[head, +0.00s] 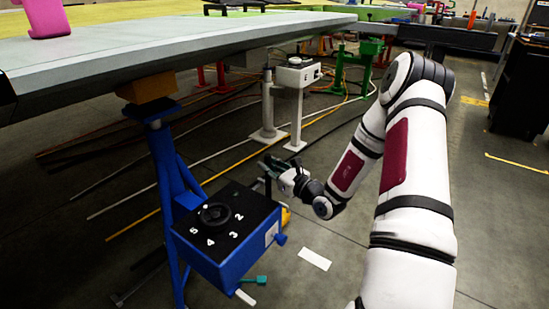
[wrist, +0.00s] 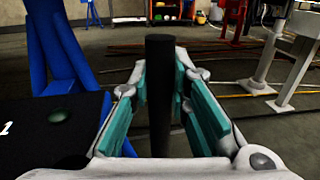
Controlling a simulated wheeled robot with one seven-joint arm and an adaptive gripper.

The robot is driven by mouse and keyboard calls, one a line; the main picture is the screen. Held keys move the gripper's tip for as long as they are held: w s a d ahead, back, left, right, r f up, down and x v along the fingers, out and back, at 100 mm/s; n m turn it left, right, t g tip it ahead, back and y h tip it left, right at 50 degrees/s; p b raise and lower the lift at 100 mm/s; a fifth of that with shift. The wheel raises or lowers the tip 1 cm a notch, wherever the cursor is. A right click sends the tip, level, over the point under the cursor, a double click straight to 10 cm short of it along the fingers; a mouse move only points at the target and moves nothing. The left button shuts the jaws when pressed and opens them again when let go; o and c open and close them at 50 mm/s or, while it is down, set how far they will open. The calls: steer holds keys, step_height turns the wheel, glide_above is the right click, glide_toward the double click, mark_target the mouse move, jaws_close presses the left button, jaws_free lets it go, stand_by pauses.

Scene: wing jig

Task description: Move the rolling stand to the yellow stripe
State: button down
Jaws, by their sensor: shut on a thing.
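A blue box with a black numbered top and a round knob, which I take as the rolling stand (head: 228,262), is at the lower middle of the head view. Its black top also shows at the left of the wrist view (wrist: 50,130). My gripper (head: 271,168) is at its far right corner. In the wrist view, the teal-padded fingers are shut on a dark upright post (wrist: 160,60). Its join to the box is hidden. A yellow stripe (head: 515,163) lies on the floor at the right, apart from the stand. The stand's wheels are not clearly seen.
A large grey wing panel (head: 200,50) hangs over the left, on a blue support (head: 165,150) close beside the box. White posts (head: 297,110) and floor cables stand beyond. A black cabinet (head: 520,90) is at the right. Open floor lies between.

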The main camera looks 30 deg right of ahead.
steer(key=shift+a, duration=0.1)
stand_by(0.3)
steer(key=c, duration=1.5)
jaws_free()
steer(key=shift+s, duration=0.1)
steer(key=s, duration=0.4)
steer(key=s+d, duration=0.1)
steer(key=s, duration=0.3)
steer(key=s+d, duration=0.1)
steer(key=s, duration=0.2)
steer(key=shift+s, duration=0.4)
steer(key=shift+a, duration=0.1)
